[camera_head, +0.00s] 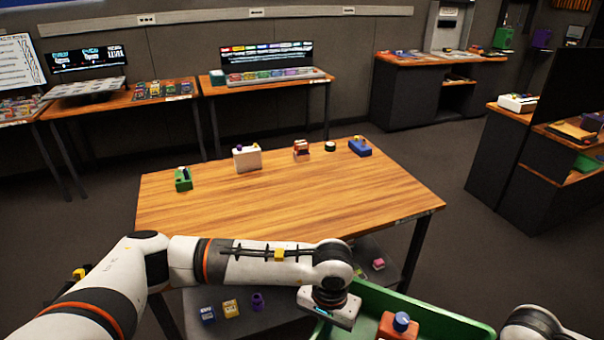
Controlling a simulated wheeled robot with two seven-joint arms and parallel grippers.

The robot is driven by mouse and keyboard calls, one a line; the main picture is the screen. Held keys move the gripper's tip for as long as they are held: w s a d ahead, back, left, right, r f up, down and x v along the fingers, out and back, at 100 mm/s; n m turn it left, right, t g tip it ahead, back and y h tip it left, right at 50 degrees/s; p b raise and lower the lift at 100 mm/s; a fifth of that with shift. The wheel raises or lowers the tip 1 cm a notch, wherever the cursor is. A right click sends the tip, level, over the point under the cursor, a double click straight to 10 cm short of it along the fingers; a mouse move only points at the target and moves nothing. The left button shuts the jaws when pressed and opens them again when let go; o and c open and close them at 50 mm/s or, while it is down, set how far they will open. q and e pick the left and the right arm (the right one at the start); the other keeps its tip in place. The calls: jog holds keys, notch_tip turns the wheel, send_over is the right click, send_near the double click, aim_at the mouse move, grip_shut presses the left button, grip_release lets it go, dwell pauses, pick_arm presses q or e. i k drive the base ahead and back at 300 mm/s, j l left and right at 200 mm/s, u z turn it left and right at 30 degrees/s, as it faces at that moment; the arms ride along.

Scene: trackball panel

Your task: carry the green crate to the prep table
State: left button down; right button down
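The green crate (375,294) shows at the bottom, right of centre, in front of the near wooden table and cut off by the picture's lower edge. A red block with a blue knob (401,322) is in it. My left gripper (329,308) is at the crate's left rim, pointing down; its fingers are hidden, so its grip is unclear. Of my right arm only a white link shows at the bottom right; its gripper is out of view. Several tables are in view and none is legibly marked as the prep table; the nearest is a wooden table (290,200).
Along the near table's far edge stand a green item (183,179), a white box (247,157), a red-brown item (301,150) and a blue item (360,147). Its middle and front are clear. Small items lie below it. A dark cabinet (550,165) stands at right.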

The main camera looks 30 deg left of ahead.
aim_at(346, 199)
jog(key=i, duration=1.6)
jog(key=i+l+u, duration=0.1)
jog(key=i+u, duration=0.15)
jog(key=i, duration=0.25)
jog(key=i+l+u, duration=0.15)
jog(key=i+u, duration=0.15)
jog(key=i, duration=0.2)
jog(key=u, duration=1.05)
